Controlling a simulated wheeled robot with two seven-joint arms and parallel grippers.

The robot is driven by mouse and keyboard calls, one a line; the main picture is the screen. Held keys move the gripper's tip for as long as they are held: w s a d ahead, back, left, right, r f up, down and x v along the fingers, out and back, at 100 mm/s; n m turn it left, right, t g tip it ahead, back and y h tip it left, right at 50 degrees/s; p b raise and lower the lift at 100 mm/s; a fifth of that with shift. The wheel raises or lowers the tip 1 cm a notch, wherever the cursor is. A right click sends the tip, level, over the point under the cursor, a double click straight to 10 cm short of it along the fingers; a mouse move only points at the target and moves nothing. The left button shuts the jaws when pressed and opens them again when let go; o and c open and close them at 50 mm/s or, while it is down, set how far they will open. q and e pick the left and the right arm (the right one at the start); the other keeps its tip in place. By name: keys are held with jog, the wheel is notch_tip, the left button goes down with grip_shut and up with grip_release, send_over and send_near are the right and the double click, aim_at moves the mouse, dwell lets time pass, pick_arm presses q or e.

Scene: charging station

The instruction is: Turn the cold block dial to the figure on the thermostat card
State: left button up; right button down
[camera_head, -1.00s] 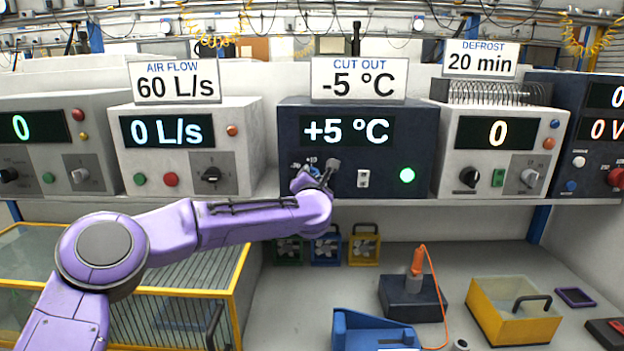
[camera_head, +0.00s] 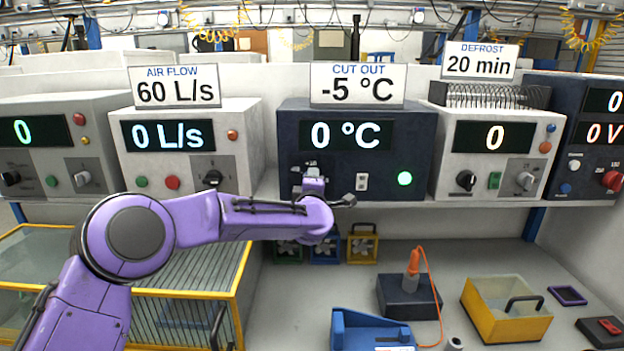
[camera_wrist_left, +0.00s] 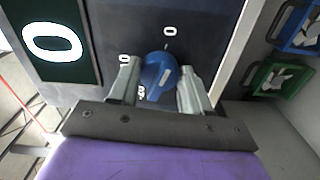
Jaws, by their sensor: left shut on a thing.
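The cold block (camera_head: 420,150) is the dark box in the middle of the shelf. Its display (camera_head: 349,135) reads 0 °C. The card (camera_head: 358,84) on top says CUT OUT -5 °C. The blue dial (camera_wrist_left: 160,74) shows between the fingers in the left wrist view; printed figures surround it, partly hidden. My left gripper (camera_wrist_left: 154,88) is shut on the dial, a finger on each side. In the head view my purple left arm hides most of the dial and the gripper. My right gripper is not in view.
Boxes for air flow (camera_head: 238,145) and defrost (camera_head: 450,150) flank the cold block. A lit green button (camera_head: 405,179) and a small switch (camera_head: 362,182) sit right of the dial. Below are small fans, a blue tray (camera_head: 345,335) and a yellow bin (camera_head: 495,325).

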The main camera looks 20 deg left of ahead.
pick_arm(q)
jog(key=m+p, duration=0.2)
jog(key=m, duration=0.3)
jog(key=shift+f+m+p, duration=0.2)
jog(key=shift+m+p, duration=0.55)
jog(key=shift+m, duration=0.65)
jog(key=shift+f, duration=0.1)
jog(key=o, duration=1.1)
jog(key=shift+c, duration=0.2)
